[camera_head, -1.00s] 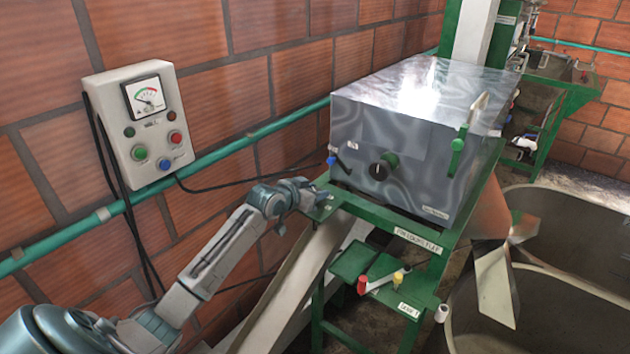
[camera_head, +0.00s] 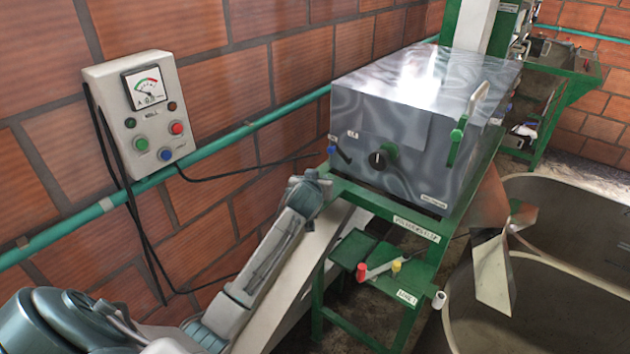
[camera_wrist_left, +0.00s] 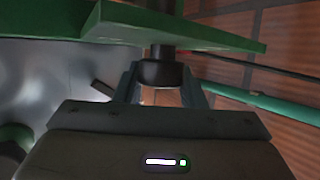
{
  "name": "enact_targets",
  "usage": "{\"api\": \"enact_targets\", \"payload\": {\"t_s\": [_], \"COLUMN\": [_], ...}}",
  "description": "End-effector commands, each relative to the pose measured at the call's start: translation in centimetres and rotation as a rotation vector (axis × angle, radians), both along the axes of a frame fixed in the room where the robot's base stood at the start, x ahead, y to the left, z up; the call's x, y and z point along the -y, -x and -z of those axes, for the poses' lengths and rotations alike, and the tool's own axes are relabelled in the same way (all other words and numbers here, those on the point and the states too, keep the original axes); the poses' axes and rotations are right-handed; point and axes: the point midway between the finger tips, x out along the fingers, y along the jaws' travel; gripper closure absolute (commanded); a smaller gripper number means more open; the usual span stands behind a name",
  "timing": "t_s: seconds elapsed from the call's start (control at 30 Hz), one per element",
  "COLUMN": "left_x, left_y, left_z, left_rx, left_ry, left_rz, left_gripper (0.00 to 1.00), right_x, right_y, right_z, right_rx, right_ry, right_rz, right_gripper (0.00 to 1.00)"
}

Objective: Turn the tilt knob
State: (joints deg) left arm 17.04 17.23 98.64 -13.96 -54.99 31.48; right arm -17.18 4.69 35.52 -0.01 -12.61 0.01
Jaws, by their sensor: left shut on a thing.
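In the left wrist view, a dark round knob (camera_wrist_left: 162,73) on a short stem sits against a green frame plate (camera_wrist_left: 200,35). My left gripper (camera_wrist_left: 160,88) has one finger on each side of this knob and is shut on it. I cannot read any label there, so I cannot tell whether it is the tilt knob. In the head view, my left gripper (camera_head: 320,181) is at the left front corner of the green stand, below the metal box (camera_head: 420,110). The gripped knob is hidden there. My right gripper is not in view.
A control box (camera_head: 145,110) hangs on the brick wall with cables below. A green pipe (camera_head: 225,135) runs along the wall. A lower green shelf (camera_head: 352,249) holds a small lever.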

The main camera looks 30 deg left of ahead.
Motion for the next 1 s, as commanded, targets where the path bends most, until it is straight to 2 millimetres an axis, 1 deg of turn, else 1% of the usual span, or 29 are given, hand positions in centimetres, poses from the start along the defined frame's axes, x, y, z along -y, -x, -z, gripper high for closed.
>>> {"api": "enact_targets", "payload": {"t_s": [0.37,0.4,0.47,0.5,0.83,0.93,1.0], "left_x": [0.0,0.0,0.0,0.0,0.1,0.5,0.9], "left_y": [0.0,0.0,0.0,0.0,0.3,1.0,1.9], "left_z": [0.1,0.1,0.1,0.1,0.0,-0.2,-0.5], "left_rx": [-0.003,-0.003,-0.002,-0.002,-0.001,0.001,0.000], "left_ry": [0.000,0.000,0.000,0.000,-0.001,0.000,0.000], "left_rz": [-0.003,-0.003,-0.003,-0.003,-0.003,-0.002,-0.001], "left_gripper": [0.86,0.55,0.44,0.42,0.42,0.42,0.42], "right_x": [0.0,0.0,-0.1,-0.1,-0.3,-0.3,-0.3], "right_y": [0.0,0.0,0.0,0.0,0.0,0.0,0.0], "right_z": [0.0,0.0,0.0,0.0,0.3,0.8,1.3], "right_rx": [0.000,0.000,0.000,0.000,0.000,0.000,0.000], "right_ry": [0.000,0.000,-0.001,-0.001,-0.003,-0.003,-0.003], "right_rz": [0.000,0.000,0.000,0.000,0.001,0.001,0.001], "right_gripper": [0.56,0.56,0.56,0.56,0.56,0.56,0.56]}}
